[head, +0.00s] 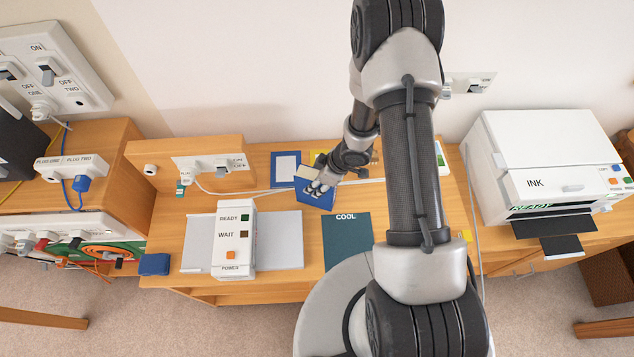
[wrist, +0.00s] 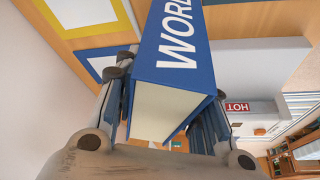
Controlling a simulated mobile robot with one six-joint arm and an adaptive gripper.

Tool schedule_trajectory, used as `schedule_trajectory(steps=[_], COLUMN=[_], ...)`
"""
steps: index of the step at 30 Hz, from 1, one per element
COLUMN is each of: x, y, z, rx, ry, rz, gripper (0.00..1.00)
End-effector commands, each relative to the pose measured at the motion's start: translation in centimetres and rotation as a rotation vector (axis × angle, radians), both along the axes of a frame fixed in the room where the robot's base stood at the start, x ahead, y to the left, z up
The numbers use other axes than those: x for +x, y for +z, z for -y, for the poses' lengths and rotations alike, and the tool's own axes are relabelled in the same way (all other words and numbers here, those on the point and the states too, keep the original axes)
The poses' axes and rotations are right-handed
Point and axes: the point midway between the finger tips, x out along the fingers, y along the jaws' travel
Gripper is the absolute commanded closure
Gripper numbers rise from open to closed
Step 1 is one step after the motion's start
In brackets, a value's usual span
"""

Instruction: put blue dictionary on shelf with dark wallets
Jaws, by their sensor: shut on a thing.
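The blue dictionary (head: 314,194) is in my gripper (head: 320,184) above the back middle of the wooden desk in the head view. In the wrist view the dictionary (wrist: 190,55) shows a blue cover, cream page edges and white letters starting "WORD". The fingers of my gripper (wrist: 160,105) are shut on it, one on each side, and it looks tilted. My arm hides part of the desk to its right. I cannot make out any dark wallets or their shelf in either view.
A dark teal "COOL" mat (head: 345,255) and a white READY/WAIT box (head: 234,238) on a grey plate are on the desk (head: 170,215). A blue-framed white panel (head: 285,168) is behind. A small blue item (head: 153,264) lies front left; a white printer (head: 545,160) stands right.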

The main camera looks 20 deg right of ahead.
Motion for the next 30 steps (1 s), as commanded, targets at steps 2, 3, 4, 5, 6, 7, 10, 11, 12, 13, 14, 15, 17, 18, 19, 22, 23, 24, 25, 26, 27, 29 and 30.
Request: schedule_trajectory(steps=[2,3,4,5,6,7,10,11,12,13,14,15,17,18,19,22,23,24,25,26,27,29,30], x=[0.1,0.0,0.0,0.0,0.0,0.0,0.0,0.0,0.0,0.0,0.0,0.0,0.0,0.0,0.0,0.0,0.0,0.0,0.0,0.0,-0.1,-0.2,-0.4], y=[0.1,0.0,-0.1,-0.2,-0.3,-0.3,-0.2,-0.2,-0.2,-0.2,-0.2,-0.2,-0.2,-0.2,-0.2,-0.2,-0.2,-0.1,0.0,0.2,0.6,1.4,2.1], z=[0.0,0.0,0.0,0.0,0.0,0.0,0.0,0.0,0.0,0.0,0.0,0.0,0.0,0.0,0.0,0.0,0.0,0.0,0.0,0.0,0.1,0.4,0.6], rx=[0.0,0.0,0.0,0.001,0.001,0.0,0.0,0.0,0.0,0.0,0.0,0.0,0.0,0.0,0.0,0.0,0.0,0.0,0.0,0.0,0.0,0.0,0.0], ry=[0.0,0.0,0.0,0.0,-0.001,-0.001,-0.001,-0.001,-0.001,-0.001,-0.001,-0.001,-0.001,-0.001,-0.001,-0.001,-0.001,-0.001,0.0,0.0,-0.001,-0.004,-0.002], rz=[0.001,0.001,0.001,0.001,-0.001,0.0,0.0,0.0,0.0,0.0,0.0,0.0,0.0,0.0,0.0,0.0,0.0,0.0,0.0,0.0,0.0,0.001,0.0], gripper=[1.0,1.0,1.0,1.0,0.62,0.6,0.54,0.52,0.49,0.47,0.45,0.43,0.43,0.43,0.43,0.43,0.43,0.43,0.43,0.43,0.43,0.43,0.43])
